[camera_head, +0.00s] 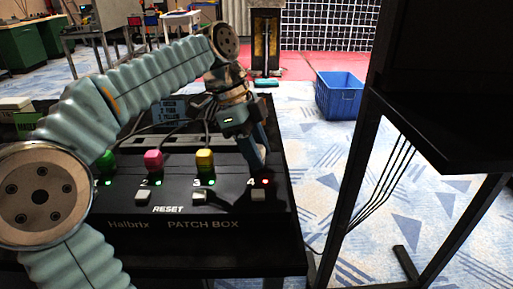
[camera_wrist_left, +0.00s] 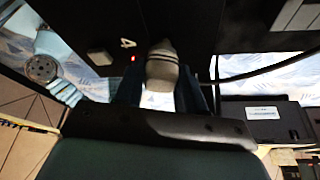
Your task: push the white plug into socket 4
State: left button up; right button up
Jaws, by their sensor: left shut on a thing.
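The black patch box (camera_head: 235,212) carries a row of numbered sockets. Socket 4 is at its right end, marked by a "4" and a red light (camera_head: 265,181). My left gripper (camera_head: 261,163) reaches down over socket 4, its fingers shut on the white plug (camera_wrist_left: 161,72). In the wrist view the plug sits between the fingertips, its far end at the black panel beside the red light. The socket opening is hidden by plug and fingers, so I cannot tell how deep the plug sits. My right gripper is out of view.
Green (camera_head: 106,160), pink (camera_head: 153,161) and yellow (camera_head: 204,160) plugs stand in the other sockets, with green lights beside them. A white button (camera_head: 258,195) is just in front of socket 4. A black frame (camera_head: 365,150) rises to the right. A blue crate (camera_head: 339,96) stands on the floor behind.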

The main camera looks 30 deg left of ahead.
pick_arm(q)
jog(key=shift+f+b, duration=0.3)
jog(key=shift+f, duration=0.2)
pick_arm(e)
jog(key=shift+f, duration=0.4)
pick_arm(q)
jog(key=o, duration=1.7)
jog(key=shift+r+p, duration=0.3)
jog(key=shift+r, duration=0.05)
notch_tip(320, 180, up, 2)
jog(key=shift+r+p, duration=0.1)
jog(key=shift+p, duration=0.9)
jog(key=shift+r+p, duration=1.85)
jog(key=shift+r, duration=0.3)
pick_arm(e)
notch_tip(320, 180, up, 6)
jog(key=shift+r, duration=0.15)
